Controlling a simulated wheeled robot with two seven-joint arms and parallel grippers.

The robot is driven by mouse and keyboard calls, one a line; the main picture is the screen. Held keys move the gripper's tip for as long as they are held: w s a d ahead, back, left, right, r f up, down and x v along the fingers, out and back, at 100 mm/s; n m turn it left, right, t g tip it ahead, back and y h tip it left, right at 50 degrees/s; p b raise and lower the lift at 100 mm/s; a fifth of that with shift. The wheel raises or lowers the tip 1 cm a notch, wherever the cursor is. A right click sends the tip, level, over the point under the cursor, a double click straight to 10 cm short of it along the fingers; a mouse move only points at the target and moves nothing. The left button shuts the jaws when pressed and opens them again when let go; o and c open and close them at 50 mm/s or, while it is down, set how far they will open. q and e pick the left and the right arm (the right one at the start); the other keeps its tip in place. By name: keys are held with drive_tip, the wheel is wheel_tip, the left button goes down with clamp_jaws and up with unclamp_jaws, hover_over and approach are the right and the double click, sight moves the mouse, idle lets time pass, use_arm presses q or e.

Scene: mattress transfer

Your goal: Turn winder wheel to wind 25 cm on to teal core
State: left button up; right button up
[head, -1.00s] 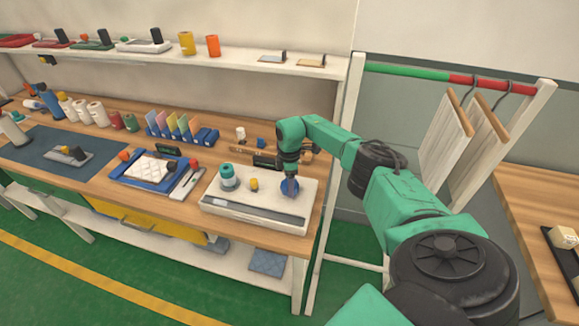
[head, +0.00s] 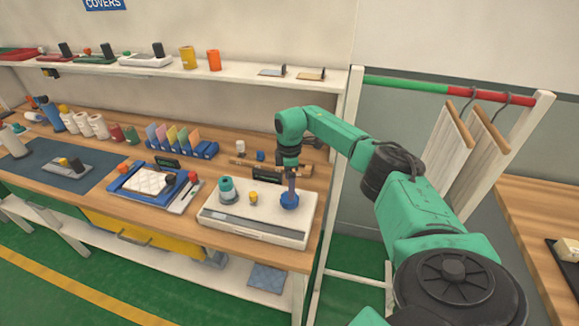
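The winder is a low white box (head: 250,234) at the right end of the wooden bench. The teal core (head: 226,188) stands upright on its left part. A small yellow piece (head: 253,198) sits between the core and the blue winder wheel (head: 289,202). My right gripper (head: 291,192) points down at the wheel, its tips at or just above it. The fingers are too small to tell whether they are shut on anything. A grey strip runs along the front of the winder. My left gripper is not in view.
A blue tray (head: 120,186) with a white quilted pad lies left of the winder. Behind stand several coloured cards (head: 174,138) and spools (head: 98,126). A white rack post (head: 340,170) rises right of the bench, with hanging boards (head: 450,145) beyond.

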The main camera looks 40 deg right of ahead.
wheel_tip(320, 180, up, 8)
drive_tip(key=b, duration=0.1)
drive_tip(key=shift+r+b, duration=0.25)
drive_tip(key=shift+b, duration=0.15)
